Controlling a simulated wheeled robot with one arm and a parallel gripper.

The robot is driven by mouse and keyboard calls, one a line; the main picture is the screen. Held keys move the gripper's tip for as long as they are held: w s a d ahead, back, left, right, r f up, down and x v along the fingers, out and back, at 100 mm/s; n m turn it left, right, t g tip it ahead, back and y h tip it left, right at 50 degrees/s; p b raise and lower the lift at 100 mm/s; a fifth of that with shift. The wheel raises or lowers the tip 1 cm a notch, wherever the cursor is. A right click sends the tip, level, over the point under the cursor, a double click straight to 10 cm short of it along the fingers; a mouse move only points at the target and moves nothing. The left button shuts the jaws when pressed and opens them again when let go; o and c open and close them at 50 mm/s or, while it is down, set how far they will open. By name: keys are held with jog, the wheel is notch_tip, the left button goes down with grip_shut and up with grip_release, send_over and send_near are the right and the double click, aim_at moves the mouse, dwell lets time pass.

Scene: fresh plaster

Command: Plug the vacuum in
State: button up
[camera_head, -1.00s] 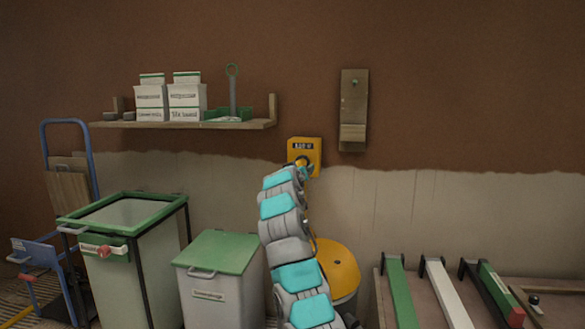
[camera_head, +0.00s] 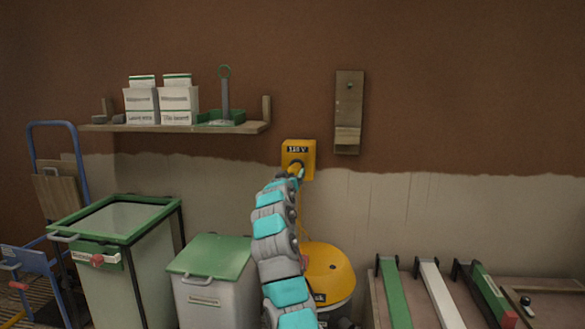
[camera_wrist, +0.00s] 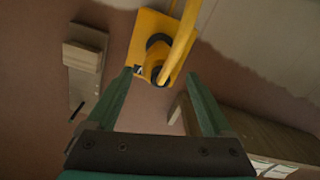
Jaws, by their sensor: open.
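The yellow 110 V socket box (camera_head: 299,150) is on the wall, right of the shelf. It also shows in the wrist view (camera_wrist: 143,40). A yellow plug (camera_wrist: 156,70) with a yellow cord (camera_wrist: 184,38) is at the dark round socket opening; it looks to be in the socket, but I cannot tell how deep. My gripper (camera_wrist: 158,74) is open, its green fingers either side of the plug's end, with gaps visible. In the head view my gripper (camera_head: 296,174) is just below the box front. The yellow-topped vacuum (camera_head: 329,268) stands on the floor below, partly behind my arm.
A wooden shelf (camera_head: 170,128) with white boxes is left of the socket. A wooden wall bracket (camera_head: 348,112) is to its right. Green-rimmed bins (camera_head: 215,255) stand below left. A bench with long bars (camera_head: 430,285) is at lower right.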

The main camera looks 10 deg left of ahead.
aim_at(292, 172)
jog(key=shift+w, duration=0.75)
jog(key=shift+w+r+p, duration=0.15)
jog(key=shift+w+p, duration=0.45)
jog(key=shift+w, duration=0.15)
jog(key=shift+w+f, duration=0.2)
jog(key=shift+w, duration=0.25)
grip_shut()
